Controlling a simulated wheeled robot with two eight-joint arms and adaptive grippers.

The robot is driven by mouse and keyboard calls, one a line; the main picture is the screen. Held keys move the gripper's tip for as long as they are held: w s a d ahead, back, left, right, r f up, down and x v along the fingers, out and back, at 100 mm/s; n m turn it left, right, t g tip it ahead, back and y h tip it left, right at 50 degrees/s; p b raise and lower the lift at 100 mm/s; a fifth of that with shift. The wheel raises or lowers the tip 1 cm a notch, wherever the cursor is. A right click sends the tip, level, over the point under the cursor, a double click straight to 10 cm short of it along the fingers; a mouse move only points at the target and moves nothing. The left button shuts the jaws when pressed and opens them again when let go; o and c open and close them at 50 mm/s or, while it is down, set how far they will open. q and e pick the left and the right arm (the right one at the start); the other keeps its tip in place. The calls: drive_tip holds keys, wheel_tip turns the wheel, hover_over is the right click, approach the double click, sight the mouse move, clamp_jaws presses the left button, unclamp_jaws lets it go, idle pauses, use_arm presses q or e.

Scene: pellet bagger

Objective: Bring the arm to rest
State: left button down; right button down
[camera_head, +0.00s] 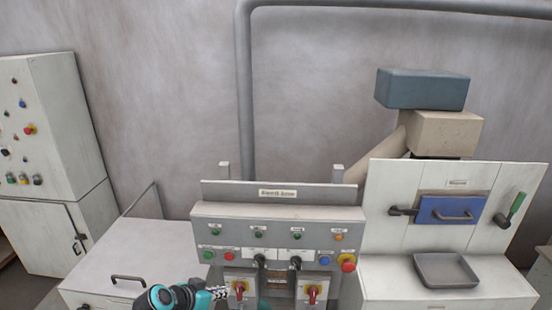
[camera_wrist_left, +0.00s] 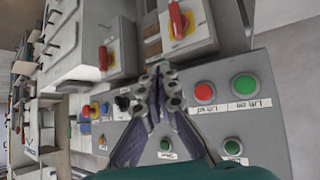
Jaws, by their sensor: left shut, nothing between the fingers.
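My left arm comes in at the bottom of the head view, and its gripper (camera_head: 220,292) is in front of the lower left part of the grey control panel (camera_head: 210,215). In the left wrist view the gripper (camera_wrist_left: 160,72) has its fingers together with nothing between them. The fingertips show over the panel face, between a red rotary switch (camera_wrist_left: 104,58) and a red button (camera_wrist_left: 203,91). Whether they touch the panel cannot be told. My right gripper is not in view.
The panel carries several buttons and red-and-yellow rotary switches (camera_head: 314,293). At right, a white cabinet has a blue hatch (camera_head: 447,209), a green-handled lever (camera_head: 515,206) and a grey tray (camera_head: 445,270). A white cabinet (camera_head: 50,130) stands at left.

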use_arm(q)
drive_tip(key=s+f+n+y+b, duration=0.1)
drive_tip(key=s+f+b, duration=0.2)
drive_tip(key=s, duration=0.3)
drive_tip(key=s+f+n+y+b, duration=0.2)
drive_tip(key=s+f+b, duration=0.2)
drive_tip(key=s+b, duration=0.2)
drive_tip(key=s+f+n+g+y+b, duration=0.1)
drive_tip(key=s+f+n+y+b, duration=0.1)
drive_tip(key=s+f+b, duration=0.2)
drive_tip(key=s+b, duration=0.1)
drive_tip(key=s, duration=0.2)
drive_tip(key=shift+s+a+f, duration=0.2)
drive_tip(key=shift+s+a, duration=0.1)
drive_tip(key=shift+s, duration=0.05)
